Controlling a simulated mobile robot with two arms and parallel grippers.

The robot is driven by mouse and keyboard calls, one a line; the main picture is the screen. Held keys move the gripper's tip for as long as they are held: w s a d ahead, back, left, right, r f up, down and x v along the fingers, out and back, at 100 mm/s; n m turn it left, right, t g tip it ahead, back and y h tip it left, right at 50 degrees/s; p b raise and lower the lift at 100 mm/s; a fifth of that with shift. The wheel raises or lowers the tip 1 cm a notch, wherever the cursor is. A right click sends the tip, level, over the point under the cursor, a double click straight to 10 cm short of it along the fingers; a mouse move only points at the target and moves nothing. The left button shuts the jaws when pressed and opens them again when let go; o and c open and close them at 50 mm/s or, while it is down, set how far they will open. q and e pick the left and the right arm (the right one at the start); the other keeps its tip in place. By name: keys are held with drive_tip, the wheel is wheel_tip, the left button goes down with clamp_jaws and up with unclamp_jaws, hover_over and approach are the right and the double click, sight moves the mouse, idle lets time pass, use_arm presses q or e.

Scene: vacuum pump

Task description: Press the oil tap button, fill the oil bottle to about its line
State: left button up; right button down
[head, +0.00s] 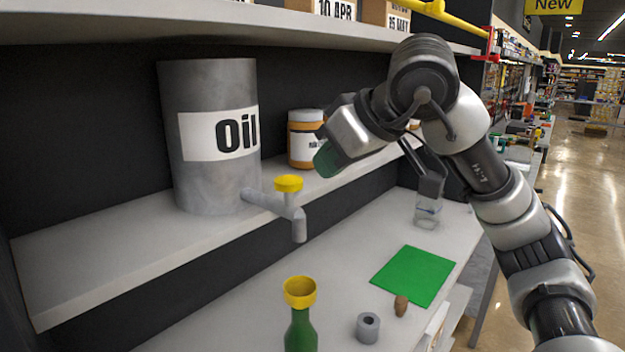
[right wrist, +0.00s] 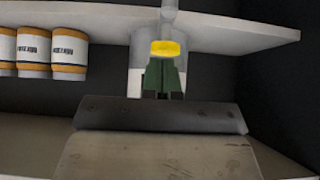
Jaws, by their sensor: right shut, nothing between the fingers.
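A grey drum labelled "Oil" (head: 210,95) stands on the shelf. Its grey tap (head: 298,222) juts out over the shelf edge, with a yellow button (head: 288,184) on top. A green bottle (head: 300,333) with a yellow funnel-like top (head: 300,291) stands on the lower surface, below the spout in the picture; its lower part is cut off. I cannot tell if it is directly under the spout. My right gripper (head: 326,160) is shut and empty, right of and above the button. In the right wrist view its green fingers (right wrist: 165,78) point at the button (right wrist: 165,48), apparently apart from it.
An orange jar (head: 304,140) stands on the shelf behind my right gripper. On the lower surface are a green mat (head: 414,275), a grey ring (head: 368,327), a brown cork-like piece (head: 401,306) and a clear container (head: 427,212). A shelf hangs overhead.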

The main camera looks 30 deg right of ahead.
drive_tip(key=v, duration=0.5)
drive_tip(key=shift+s+r, duration=0.15)
idle(0.4)
